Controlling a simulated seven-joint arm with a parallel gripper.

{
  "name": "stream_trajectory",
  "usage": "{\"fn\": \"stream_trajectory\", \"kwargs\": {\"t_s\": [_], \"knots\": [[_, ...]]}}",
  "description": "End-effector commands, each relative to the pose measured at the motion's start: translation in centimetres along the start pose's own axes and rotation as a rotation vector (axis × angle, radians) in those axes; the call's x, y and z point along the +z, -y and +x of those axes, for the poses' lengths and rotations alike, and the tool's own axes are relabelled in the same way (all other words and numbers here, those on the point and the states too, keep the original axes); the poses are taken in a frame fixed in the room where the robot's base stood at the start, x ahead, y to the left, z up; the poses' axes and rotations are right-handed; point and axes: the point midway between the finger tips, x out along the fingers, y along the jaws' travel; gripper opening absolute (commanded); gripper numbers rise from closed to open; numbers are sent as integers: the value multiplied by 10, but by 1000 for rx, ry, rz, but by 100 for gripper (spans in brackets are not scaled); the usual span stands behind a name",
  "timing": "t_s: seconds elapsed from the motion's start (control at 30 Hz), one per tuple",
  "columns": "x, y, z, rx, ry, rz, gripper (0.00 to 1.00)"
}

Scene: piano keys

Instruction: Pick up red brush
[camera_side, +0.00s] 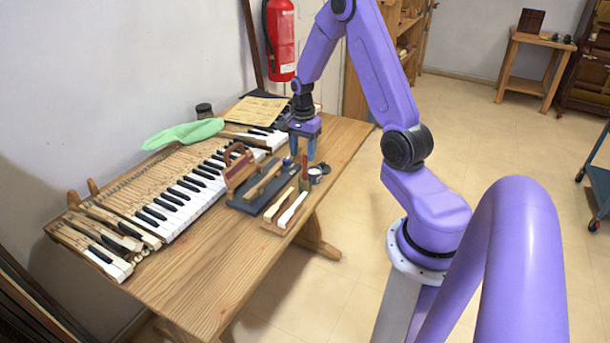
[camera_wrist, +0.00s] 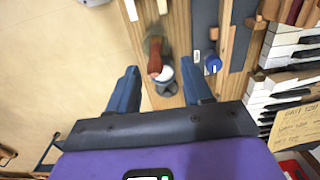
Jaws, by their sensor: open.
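The red brush (camera_wrist: 154,58) shows in the wrist view as a red-brown handle between my fingers, with a blurry, paler end above it. In the side view its reddish handle (camera_side: 304,173) stands out just below my gripper (camera_side: 302,155), near the table's front edge. My gripper is open and points down. Its two blue fingers (camera_wrist: 160,72) are on either side of the brush in the wrist picture, with nothing held. I cannot tell how far above the brush the fingertips are.
A small round metal jar (camera_side: 315,174) is close beside the brush. A dark tray (camera_side: 247,207) with tools and a wooden board (camera_side: 268,226) with white keys lie nearby. The piano keyboard (camera_side: 176,201) is behind them. Bare tabletop (camera_side: 195,285) is at the near end.

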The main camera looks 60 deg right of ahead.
Motion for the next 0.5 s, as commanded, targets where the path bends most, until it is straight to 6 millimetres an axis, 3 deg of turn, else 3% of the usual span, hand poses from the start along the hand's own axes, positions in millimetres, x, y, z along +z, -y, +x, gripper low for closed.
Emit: {"fn": "stream_trajectory", "kwargs": {"t_s": [0.3,0.5], "knots": [[-1,-7,38,3,1,0,50],[-1,-7,51,2,1,1,50]]}}
